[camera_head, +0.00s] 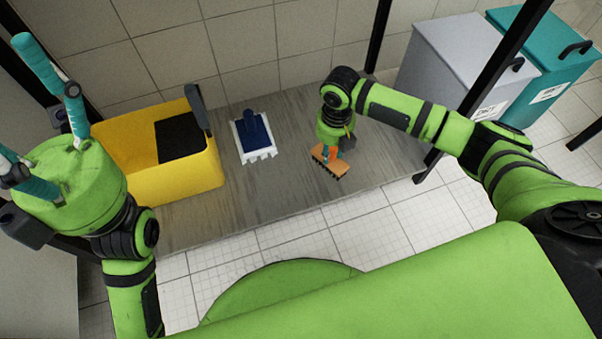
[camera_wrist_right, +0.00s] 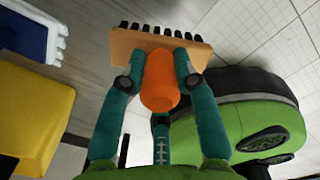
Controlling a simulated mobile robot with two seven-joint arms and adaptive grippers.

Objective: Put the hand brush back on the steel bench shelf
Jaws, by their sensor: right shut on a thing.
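The hand brush has an orange wooden block with black bristles (camera_head: 322,167) and an orange handle. It is over the right part of the grey steel bench shelf (camera_head: 205,212) in the head view, near the front edge, bristles downward. I cannot tell whether the bristles touch the shelf. My right gripper (camera_head: 331,150) is shut on the handle from above. In the right wrist view, the teal fingers (camera_wrist_right: 157,75) close around the orange handle of the brush (camera_wrist_right: 125,42). My left gripper (camera_head: 14,98) is at the far left, fingers spread, open and empty.
A yellow bin (camera_head: 190,178) stands on the shelf's left part. A blue brush with white bristles (camera_head: 253,137) lies beside it. Dark posts frame the bench. Grey (camera_head: 450,65) and teal (camera_head: 550,60) bins stand to the right. Shelf between the two brushes is clear.

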